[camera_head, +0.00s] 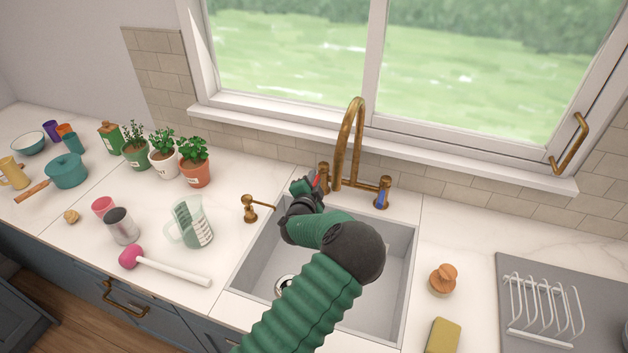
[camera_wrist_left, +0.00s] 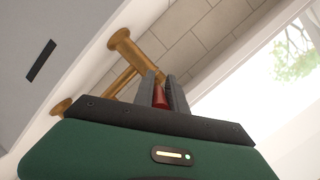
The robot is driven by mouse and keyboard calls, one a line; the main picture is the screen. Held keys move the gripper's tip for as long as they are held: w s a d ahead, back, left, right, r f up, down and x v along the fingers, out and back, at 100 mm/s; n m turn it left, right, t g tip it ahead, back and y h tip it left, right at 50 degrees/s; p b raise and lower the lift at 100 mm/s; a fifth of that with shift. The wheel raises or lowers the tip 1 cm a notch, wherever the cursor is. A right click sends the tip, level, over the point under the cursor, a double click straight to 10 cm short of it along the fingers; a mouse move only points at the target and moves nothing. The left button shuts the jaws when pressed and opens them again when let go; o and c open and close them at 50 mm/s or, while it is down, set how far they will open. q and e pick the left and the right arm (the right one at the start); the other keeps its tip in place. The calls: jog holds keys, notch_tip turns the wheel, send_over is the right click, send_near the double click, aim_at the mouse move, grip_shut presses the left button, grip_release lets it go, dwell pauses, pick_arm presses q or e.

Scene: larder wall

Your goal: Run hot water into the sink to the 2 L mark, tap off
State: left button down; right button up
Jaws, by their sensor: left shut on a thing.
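The brass tap (camera_head: 349,140) stands behind the grey sink (camera_head: 399,270), with a red-marked handle (camera_head: 316,181) on its left and a blue-marked handle (camera_head: 381,194) on its right. My left gripper (camera_head: 308,187) reaches over the sink and is shut on the red handle. The wrist view shows the red handle (camera_wrist_left: 159,97) between the two grey fingers (camera_wrist_left: 161,90). The drain (camera_head: 284,284) is partly hidden by my arm. I see no clear water stream or water surface; my arm covers much of the basin. My right gripper is out of view.
A brass soap dispenser (camera_head: 253,209) stands left of the tap. To the right are a wooden brush (camera_head: 442,280), yellow sponge (camera_head: 443,336) and dish rack (camera_head: 543,310).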

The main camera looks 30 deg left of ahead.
pick_arm(q)
jog(key=m+h, duration=0.1)
jog(key=a+m+h, duration=0.1)
jog(key=h, duration=0.1)
jog(key=m+t+h, duration=0.1)
jog(key=shift+w+a, duration=0.1)
jog(key=shift+a, duration=0.2)
jog(key=c, duration=1.7)
grip_release()
jog(key=o, duration=0.3)
jog(key=shift+d, duration=0.1)
jog(key=shift+o, duration=0.2)
